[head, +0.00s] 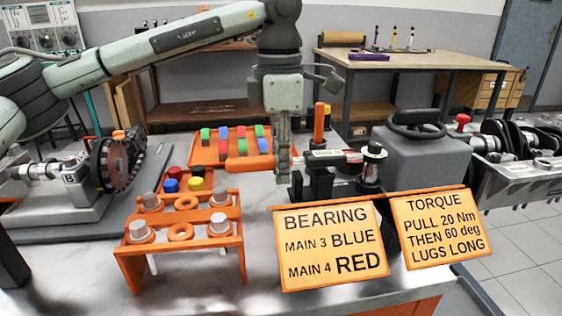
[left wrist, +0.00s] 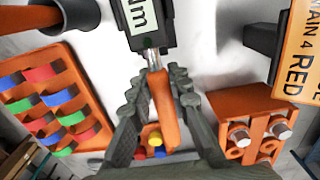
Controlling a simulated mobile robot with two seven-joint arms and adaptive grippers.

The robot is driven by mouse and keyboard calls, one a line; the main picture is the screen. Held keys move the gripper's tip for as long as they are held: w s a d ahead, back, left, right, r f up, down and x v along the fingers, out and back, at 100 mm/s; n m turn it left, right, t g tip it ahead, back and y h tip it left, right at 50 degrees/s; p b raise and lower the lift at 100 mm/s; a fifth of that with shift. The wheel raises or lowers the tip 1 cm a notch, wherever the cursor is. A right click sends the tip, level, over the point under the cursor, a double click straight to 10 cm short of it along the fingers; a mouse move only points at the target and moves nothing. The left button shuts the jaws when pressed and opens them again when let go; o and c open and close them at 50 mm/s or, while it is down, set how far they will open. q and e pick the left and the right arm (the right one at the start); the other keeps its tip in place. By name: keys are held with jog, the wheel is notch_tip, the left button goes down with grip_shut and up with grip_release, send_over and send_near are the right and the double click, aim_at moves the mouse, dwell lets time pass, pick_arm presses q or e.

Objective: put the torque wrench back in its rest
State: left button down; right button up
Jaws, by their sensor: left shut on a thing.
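The torque wrench has an orange handle (head: 250,162) and a dark body with a pale label (left wrist: 145,40). My left gripper (head: 283,172) points down and is shut on the orange handle, which also lies between the fingers in the left wrist view (left wrist: 163,105). In the head view the wrench lies roughly level, its handle to the left and its body running right behind the gripper. A black notched block (head: 318,181), which looks like the rest, stands just right of the fingers under the wrench's body. I cannot tell whether they touch. My right gripper is out of view.
An orange rack (head: 180,238) with metal pins stands in front left. An orange tray (head: 205,150) of coloured bearing shells lies behind. Signs for bearing (head: 330,245) and torque (head: 440,230) hang at the front. A grey box (head: 425,155) stands right.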

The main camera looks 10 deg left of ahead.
pick_arm(q)
jog(key=shift+f+b, duration=0.65)
jog(key=shift+f, duration=0.2)
dwell(0.5)
jog(key=c, duration=1.7)
grip_release()
jog(key=shift+r, duration=0.15)
jog(key=shift+r+p, duration=1)
jog(key=shift+r, duration=0.35)
jog(key=shift+o, duration=0.7)
jog(key=o, duration=0.4)
jog(key=shift+o, duration=0.2)
jog(key=shift+f, duration=0.1)
notch_tip(320, 180, up, 12)
